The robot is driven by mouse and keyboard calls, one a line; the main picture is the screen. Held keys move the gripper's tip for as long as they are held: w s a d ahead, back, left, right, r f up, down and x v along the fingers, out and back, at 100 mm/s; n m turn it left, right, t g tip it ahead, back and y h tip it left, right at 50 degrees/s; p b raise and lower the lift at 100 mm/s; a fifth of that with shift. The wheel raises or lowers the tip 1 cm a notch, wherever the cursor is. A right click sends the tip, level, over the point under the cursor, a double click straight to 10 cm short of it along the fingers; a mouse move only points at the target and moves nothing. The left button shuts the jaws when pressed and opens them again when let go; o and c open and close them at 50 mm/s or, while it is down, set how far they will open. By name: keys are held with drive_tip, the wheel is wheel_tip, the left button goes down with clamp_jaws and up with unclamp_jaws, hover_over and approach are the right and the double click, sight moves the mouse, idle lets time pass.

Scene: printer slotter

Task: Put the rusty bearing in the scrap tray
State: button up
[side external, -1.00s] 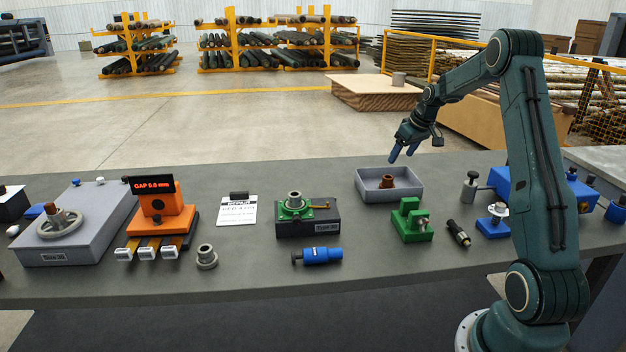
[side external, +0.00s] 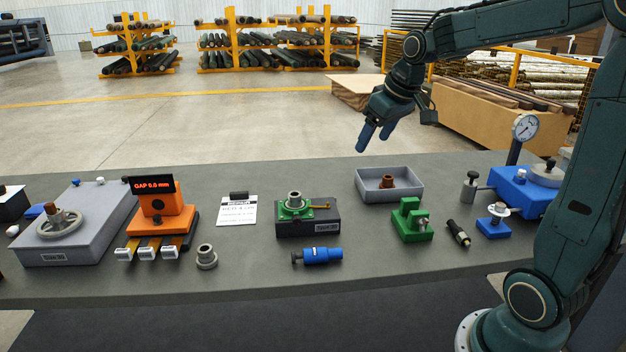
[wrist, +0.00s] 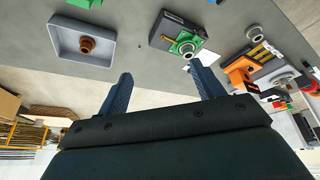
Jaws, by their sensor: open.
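The rusty bearing (side external: 388,181) is a small brown ringed part. It sits inside the grey scrap tray (side external: 364,190), towards the tray's right side in the side view. The wrist view also shows the rusty bearing (wrist: 87,44) in the tray (wrist: 55,30), apart from my fingers. My gripper (side external: 376,145) is open and empty, raised above the bench behind the tray's left side in the side view. Its two spread fingers (wrist: 160,88) also show in the wrist view with nothing between them.
A green fixture on a dark block (side external: 308,217) holds a grey bearing (side external: 295,198). A loose grey flanged part (side external: 206,257) and a blue tool (side external: 322,256) lie in front. A green stand (side external: 411,222) is before the tray. The orange gauge (side external: 160,220) reads "GAP 0.0 mm".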

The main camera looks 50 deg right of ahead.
drive_tip(key=s+a+f+n+y, duration=0.1)
drive_tip(key=s+a, duration=1.3)
drive_tip(key=s, duration=0.4)
drive_tip(key=shift+s+a+f+t, duration=0.2)
drive_tip(key=shift+a+t, duration=0.15)
drive_tip(key=shift+t, duration=0.05)
idle(0.8)
